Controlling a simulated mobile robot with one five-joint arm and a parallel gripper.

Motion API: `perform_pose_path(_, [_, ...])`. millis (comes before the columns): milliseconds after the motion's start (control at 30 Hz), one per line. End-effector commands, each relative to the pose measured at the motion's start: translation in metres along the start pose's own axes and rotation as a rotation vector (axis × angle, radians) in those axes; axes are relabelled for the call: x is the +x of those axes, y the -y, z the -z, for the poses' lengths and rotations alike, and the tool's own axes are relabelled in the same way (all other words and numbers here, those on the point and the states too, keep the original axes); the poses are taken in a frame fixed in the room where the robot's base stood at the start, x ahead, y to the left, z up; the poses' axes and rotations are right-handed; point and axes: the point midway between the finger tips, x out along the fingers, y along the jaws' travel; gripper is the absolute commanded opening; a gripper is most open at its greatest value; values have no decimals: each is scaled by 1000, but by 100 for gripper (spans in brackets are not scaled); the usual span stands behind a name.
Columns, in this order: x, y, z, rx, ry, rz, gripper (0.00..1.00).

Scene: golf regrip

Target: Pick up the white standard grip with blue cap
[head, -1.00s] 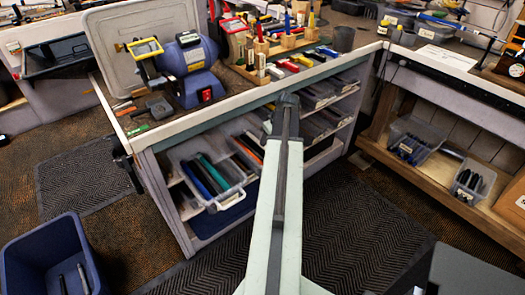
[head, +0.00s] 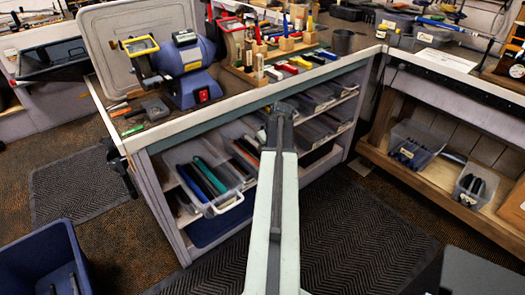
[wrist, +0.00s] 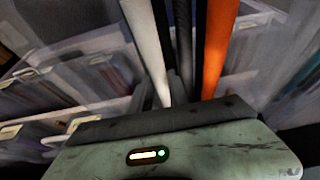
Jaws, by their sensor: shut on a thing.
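My gripper (head: 283,106) is at the end of my pale arm, at the front of the workbench's open shelves in the head view. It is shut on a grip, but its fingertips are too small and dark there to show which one. In the wrist view, a white grip (wrist: 146,45) stands at the left, just beyond the gripper body. Dark rods (wrist: 183,45) stand beside it, and an orange grip (wrist: 218,45) is at the right. The lower ends are hidden behind the gripper body. I cannot make out a blue cap.
A clear bin of grips (head: 232,203) juts from the shelves left of my arm. The workbench (head: 225,119) carries a blue grinder (head: 190,70) and a wooden tool rack (head: 240,72). A blue tub (head: 40,255) stands at lower left. Dark matting (head: 350,225) lies clear at right.

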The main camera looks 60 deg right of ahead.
Motion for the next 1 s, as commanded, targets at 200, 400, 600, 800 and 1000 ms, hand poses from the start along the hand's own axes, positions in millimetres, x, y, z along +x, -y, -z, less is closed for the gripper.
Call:
perform_pose_path(200, [-9,0,4,0,0,0,0])
perform_pose_path(400, [-42,1,18,-1,0,0,0])
perform_pose_path(600, [-82,1,35,-1,0,1,0])
perform_pose_path(800, [-95,1,40,-2,0,1,0])
perform_pose_path(1000, [-92,1,39,-2,0,1,0])
